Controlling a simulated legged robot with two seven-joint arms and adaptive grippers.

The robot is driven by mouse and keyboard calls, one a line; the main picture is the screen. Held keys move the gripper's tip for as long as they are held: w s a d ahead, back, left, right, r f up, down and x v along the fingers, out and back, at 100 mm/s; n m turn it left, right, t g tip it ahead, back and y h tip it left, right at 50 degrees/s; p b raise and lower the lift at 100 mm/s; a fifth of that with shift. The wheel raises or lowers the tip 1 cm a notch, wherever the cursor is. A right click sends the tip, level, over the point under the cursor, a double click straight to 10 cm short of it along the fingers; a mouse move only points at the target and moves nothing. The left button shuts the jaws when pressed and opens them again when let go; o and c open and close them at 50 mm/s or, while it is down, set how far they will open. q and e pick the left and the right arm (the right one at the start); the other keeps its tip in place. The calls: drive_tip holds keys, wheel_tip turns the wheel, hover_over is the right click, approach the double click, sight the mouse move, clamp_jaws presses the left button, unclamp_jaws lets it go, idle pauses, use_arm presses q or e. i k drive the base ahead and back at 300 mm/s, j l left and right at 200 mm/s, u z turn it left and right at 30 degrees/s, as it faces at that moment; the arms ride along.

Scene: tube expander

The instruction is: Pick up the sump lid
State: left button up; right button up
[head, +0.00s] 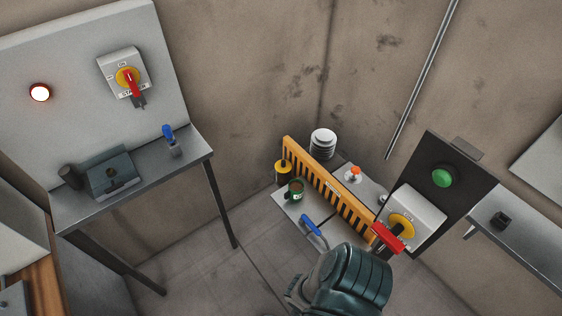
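I cannot single out the sump lid for certain. A flat grey plate (284,203) lies on the floor in front of an orange slatted barrier (330,187). A bent blue handle (312,226) shows at the plate's front edge, and a dark green round fitting (295,188) stands on the plate. A dark green ribbed part, which looks like one of my arm links, rises from the bottom edge and hides the floor just in front of the blue handle. No gripper fingers are visible.
A metal table (130,185) at left holds a grey box (112,174) and a blue-handled valve (170,140). A black panel with a green button (443,177) and a red-handled switch (402,232) stands at right. The floor between is clear.

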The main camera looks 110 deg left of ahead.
sight(282, 166)
drive_tip(key=k+j+u, duration=0.25)
drive_tip(key=u, duration=0.2)
drive_tip(key=k+j+u, duration=0.2)
drive_tip(key=u, duration=0.3)
drive_tip(key=i+j, duration=0.05)
drive_tip(key=j, duration=0.05)
